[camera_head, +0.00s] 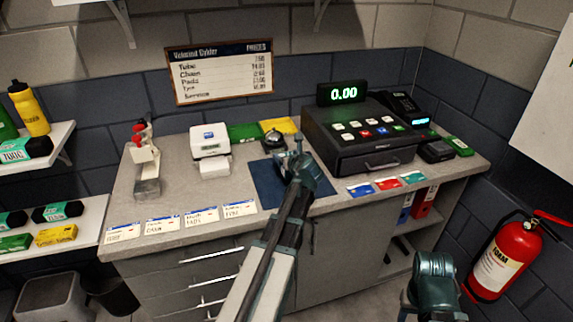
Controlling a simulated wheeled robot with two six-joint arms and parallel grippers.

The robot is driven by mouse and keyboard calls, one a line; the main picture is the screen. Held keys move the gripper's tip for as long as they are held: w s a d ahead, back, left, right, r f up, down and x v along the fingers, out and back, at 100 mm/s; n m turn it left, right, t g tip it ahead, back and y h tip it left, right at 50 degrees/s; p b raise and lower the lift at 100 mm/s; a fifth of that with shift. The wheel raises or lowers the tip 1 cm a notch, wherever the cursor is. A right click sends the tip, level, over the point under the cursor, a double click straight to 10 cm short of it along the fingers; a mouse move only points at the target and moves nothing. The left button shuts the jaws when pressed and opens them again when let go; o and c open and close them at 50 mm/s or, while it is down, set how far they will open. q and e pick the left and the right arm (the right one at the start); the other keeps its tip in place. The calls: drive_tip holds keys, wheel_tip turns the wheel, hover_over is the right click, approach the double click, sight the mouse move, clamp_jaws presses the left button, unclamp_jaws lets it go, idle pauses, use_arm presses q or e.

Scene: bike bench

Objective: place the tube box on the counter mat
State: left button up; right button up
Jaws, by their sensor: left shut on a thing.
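The dark blue counter mat (268,190) lies on the counter, left of the cash register. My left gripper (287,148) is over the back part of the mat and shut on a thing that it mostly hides. I take that thing to be the tube box, but its label does not show. I cannot tell whether it touches the mat. Part of my right arm shows at the lower right, without its fingers.
The cash register (362,140) stands right of the mat, and a white printer-like device (210,142) stands left. Green (243,131) and yellow (283,125) packages lie behind. Price cards (202,216) line the front edge. Shelves with black-and-teal boxes (57,211) are at left.

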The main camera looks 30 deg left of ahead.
use_arm(q)
wheel_tip(320, 180, down, 3)
drive_tip(key=shift+r+b, duration=0.15)
drive_tip(key=shift+b, duration=0.65)
drive_tip(key=shift+r, duration=0.1)
use_arm(e)
wheel_tip(320, 180, down, 2)
drive_tip(key=shift+f, duration=0.25)
drive_tip(key=shift+f, duration=0.1)
use_arm(q)
drive_tip(key=o, duration=1.1)
drive_tip(key=shift+c, duration=0.2)
drive_tip(key=o, duration=0.3)
drive_tip(key=shift+o, duration=0.2)
drive_tip(key=shift+r, duration=0.1)
drive_tip(key=p+v, duration=0.4)
drive_tip(key=v, duration=0.6)
drive_tip(key=shift+s+r, duration=0.15)
drive_tip(key=shift+s, duration=0.05)
drive_tip(key=shift+p+v, duration=0.45)
drive_tip(key=shift+v, duration=0.4)
use_arm(e)
drive_tip(key=shift+r, duration=2.4)
